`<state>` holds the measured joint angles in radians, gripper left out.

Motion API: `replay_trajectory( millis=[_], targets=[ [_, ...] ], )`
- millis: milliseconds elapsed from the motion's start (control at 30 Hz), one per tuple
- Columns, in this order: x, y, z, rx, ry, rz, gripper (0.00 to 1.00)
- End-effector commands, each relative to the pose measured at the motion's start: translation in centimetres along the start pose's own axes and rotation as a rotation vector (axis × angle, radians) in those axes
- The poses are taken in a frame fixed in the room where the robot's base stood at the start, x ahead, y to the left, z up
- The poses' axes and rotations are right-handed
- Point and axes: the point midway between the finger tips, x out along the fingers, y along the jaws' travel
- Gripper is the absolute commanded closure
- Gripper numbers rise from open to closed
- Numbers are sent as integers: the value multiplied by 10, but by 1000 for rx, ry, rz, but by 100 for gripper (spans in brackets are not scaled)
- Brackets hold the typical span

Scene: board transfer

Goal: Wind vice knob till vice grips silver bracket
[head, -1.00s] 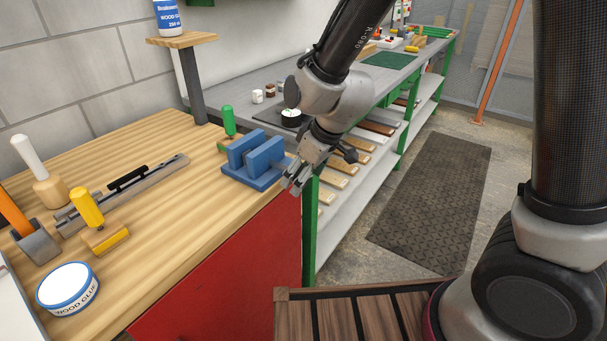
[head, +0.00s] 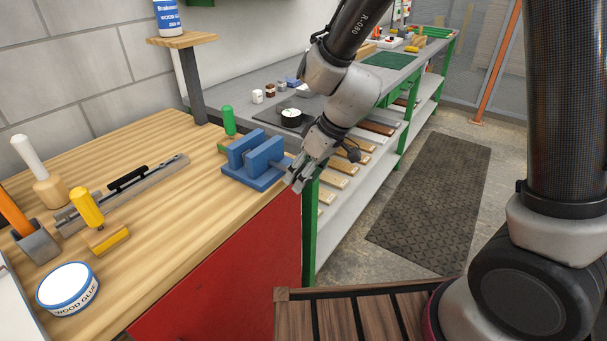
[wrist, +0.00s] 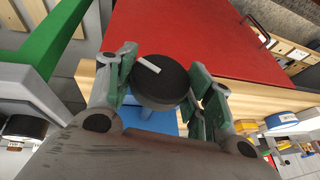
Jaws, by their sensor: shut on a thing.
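The blue vice (head: 265,158) stands at the right edge of the wooden bench, with two upright jaws and a gap between them. Part of it also shows in the wrist view (wrist: 163,124), below the knob. The round black vice knob (wrist: 160,84) has a white mark near its upper left. My gripper (wrist: 166,80) is shut on the knob, with a finger on either side. In the head view my gripper (head: 293,181) is at the vice's right end and hides the knob. I cannot make out a silver bracket between the jaws.
A green-handled tool (head: 229,122) stands just behind the vice. A grey rail with a black part (head: 150,178), a yellow-handled tool (head: 88,208) and a wood glue tin (head: 68,288) are farther left. A grey workbench (head: 225,92) runs behind my arm.

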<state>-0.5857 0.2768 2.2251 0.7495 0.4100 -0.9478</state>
Motion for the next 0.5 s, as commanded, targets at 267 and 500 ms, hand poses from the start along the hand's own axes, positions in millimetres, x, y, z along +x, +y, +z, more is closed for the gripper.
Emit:
replay_trajectory(
  millis=[267, 500],
  targets=[
    [0, 0, 1, -1, -2, 1, 27],
    [0, 0, 0, -1, -1, 1, 27]
  ],
)
